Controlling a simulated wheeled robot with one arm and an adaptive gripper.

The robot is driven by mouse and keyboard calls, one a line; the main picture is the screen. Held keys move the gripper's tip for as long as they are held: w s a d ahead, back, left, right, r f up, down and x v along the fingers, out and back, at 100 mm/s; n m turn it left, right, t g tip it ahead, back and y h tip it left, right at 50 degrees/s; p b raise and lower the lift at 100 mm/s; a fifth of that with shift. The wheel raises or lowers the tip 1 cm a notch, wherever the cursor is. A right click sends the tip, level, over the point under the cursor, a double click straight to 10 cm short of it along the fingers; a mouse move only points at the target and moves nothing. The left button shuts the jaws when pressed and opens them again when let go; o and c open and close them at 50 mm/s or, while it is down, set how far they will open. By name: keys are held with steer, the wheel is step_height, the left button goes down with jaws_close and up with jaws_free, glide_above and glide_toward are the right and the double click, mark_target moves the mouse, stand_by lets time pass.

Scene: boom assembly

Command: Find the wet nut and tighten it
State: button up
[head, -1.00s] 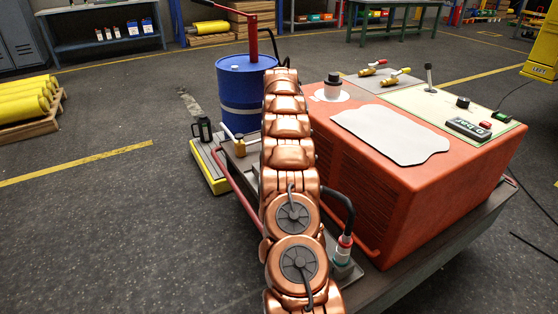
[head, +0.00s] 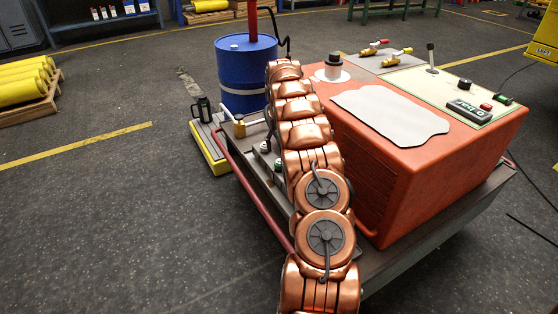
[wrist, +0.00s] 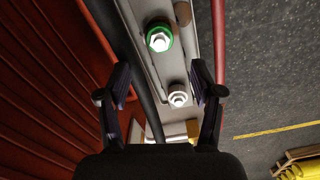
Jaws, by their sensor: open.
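In the wrist view, a pale hex nut with a green ring around it (wrist: 159,38) sits on a grey metal strip. A second pale hex nut (wrist: 178,97) sits further down the strip, between the finger lines. I cannot tell from these frames which nut is wet. My gripper (wrist: 161,84) is open and empty, its two dark fingers spread either side of the strip. In the head view, small fittings (head: 265,147) show on the bench beside my copper arm. My arm hides the gripper there.
An orange-red machine (head: 390,165) with a control panel stands right of my arm. A dark hose (wrist: 137,70) runs close beside the strip, and a red rail (wrist: 219,45) lies on its other side. A blue drum (head: 245,75) stands behind.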

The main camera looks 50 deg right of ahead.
mark_target(279, 162)
steer(key=shift+s+f+b, duration=0.1)
steer(key=shift+f+b, duration=0.5)
steer(key=shift+f, duration=3.5)
steer(key=c, duration=1.1)
